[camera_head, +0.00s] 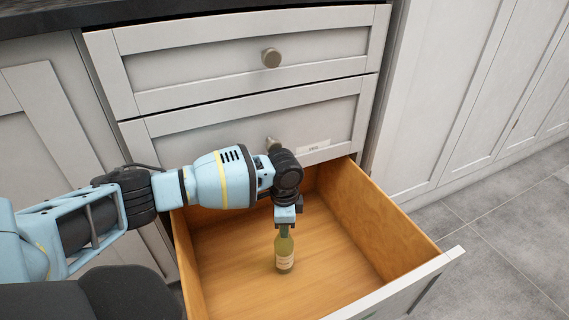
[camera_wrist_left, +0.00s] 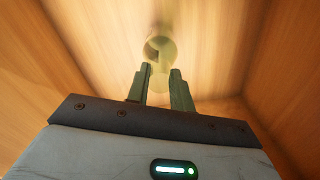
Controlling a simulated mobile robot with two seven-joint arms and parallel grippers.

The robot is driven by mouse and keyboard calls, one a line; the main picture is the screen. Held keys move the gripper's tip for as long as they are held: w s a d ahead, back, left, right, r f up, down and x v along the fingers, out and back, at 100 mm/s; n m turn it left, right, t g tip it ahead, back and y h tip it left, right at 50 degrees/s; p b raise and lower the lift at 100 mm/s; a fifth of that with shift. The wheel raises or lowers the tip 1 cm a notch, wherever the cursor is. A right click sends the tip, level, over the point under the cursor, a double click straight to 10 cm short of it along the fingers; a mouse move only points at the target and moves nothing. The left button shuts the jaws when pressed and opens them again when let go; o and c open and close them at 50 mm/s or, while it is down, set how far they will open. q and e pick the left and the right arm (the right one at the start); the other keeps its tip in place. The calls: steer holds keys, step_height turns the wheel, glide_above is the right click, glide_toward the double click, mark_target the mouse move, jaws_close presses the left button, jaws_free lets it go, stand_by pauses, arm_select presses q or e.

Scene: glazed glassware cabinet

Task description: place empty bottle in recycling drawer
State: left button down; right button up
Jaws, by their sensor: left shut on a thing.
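The bottle (camera_head: 285,254) is yellow-green with a pale label and hangs upright below my left gripper (camera_head: 284,226), inside the open drawer. The gripper is shut on its neck. The left wrist view shows the gripper fingers (camera_wrist_left: 160,88) around the bottle (camera_wrist_left: 160,48) from above. I cannot tell whether the bottle's base touches the drawer floor. The pulled-out wooden drawer (camera_head: 230,262) is otherwise empty where I can see it. My right gripper is not in view.
Two closed grey drawers stand above the open one, the upper with a round knob (camera_head: 271,58). A small label (camera_head: 314,146) is on the lower one. Grey cabinet doors (camera_head: 450,90) stand at the right, above a tiled floor (camera_head: 500,240). The open drawer's front panel (camera_head: 425,273) faces the lower right.

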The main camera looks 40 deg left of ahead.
arm_select(q)
steer(key=c, duration=1.6)
jaws_free()
steer(key=shift+f, duration=0.1)
steer(key=o, duration=0.4)
steer(key=shift+c, duration=0.2)
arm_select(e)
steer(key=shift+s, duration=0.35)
arm_select(q)
step_height(320, 180, up, 8)
steer(key=p, duration=0.3)
steer(key=shift+p, duration=0.35)
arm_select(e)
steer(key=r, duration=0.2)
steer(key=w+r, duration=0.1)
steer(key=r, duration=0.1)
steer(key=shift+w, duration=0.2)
arm_select(q)
steer(key=shift+f, duration=0.1)
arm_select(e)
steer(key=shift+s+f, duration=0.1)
